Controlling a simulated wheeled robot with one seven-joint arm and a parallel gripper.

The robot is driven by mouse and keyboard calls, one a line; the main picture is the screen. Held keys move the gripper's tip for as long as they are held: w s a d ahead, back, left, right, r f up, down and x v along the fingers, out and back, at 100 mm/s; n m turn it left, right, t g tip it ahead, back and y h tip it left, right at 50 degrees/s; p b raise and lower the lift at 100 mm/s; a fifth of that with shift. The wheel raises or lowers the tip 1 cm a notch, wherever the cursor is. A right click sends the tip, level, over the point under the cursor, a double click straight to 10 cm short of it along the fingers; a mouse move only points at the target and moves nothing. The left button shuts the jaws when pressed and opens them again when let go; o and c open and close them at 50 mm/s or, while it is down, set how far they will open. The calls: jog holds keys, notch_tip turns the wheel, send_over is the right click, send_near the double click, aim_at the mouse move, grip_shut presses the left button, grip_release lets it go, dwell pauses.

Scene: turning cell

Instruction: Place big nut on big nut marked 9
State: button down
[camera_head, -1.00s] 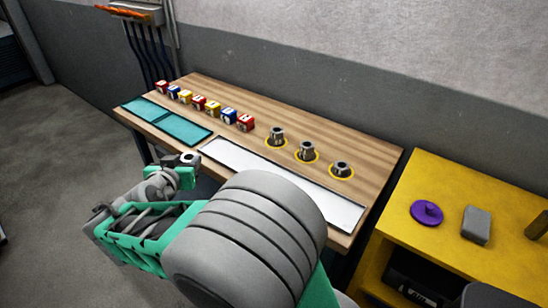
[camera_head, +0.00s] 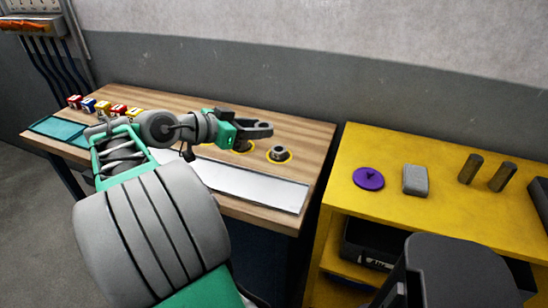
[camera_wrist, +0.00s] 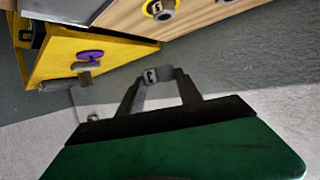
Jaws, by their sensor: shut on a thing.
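My gripper (camera_head: 264,129) is held above the wooden bench near its back edge. In the wrist view its two fingers (camera_wrist: 158,80) are shut on a grey big nut (camera_wrist: 152,75) with a dark mark on its face. In the head view the held nut is hard to make out between the fingers. One grey nut (camera_head: 278,154) stands on a yellow ring at the right of the bench, below and right of my gripper. It seems to be the nut at the wrist view's top edge (camera_wrist: 160,9). A second nut (camera_head: 241,146) is mostly hidden by my gripper. I cannot read a 9.
Red, blue and yellow cubes (camera_head: 104,107) stand in a row at the bench's left. A white strip (camera_head: 250,187) lies along its front. A yellow table (camera_head: 440,200) at right holds a purple knobbed disc (camera_head: 369,178), a grey block (camera_head: 416,180) and two dark cylinders (camera_head: 470,168).

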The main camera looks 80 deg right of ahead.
send_over(273, 152)
jog(key=f, duration=0.6)
jog(key=shift+a+f, duration=0.1)
jog(key=shift+a, duration=0.15)
jog(key=f, duration=0.3)
jog(key=shift+d+f+p, duration=0.35)
jog(key=shift+f, duration=0.35)
jog(key=c, duration=0.8)
grip_release()
jog(key=shift+w+a+r, duration=0.1)
jog(key=shift+a+r, duration=0.1)
jog(key=shift+r, duration=0.1)
jog(key=v, duration=1.1)
jog(key=shift+w+a+r, duration=0.15)
jog(key=shift+a, duration=0.05)
